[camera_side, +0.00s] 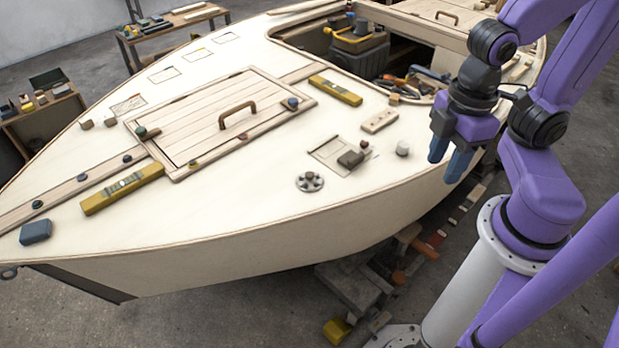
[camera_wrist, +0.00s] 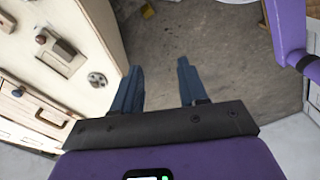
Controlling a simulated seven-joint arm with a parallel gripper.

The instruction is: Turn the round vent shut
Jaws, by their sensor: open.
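The round vent (camera_side: 309,182) is a small grey disc with dark openings, set in the pale plywood deck near the hull's near edge. In the wrist view the vent (camera_wrist: 97,79) lies left of my fingers, close to the deck edge. My gripper (camera_side: 450,162) is open and empty, with blue fingers pointing down. It hangs to the right of the vent, at the outer side of the hull and apart from it. In the wrist view the fingers (camera_wrist: 160,85) are spread over the grey floor. How far the vent is turned is too small to tell.
A framed panel with a dark block (camera_side: 351,158) sits beside the vent. A hatch with a brown handle (camera_side: 237,114) is farther left. The deck just left of the vent is clear.

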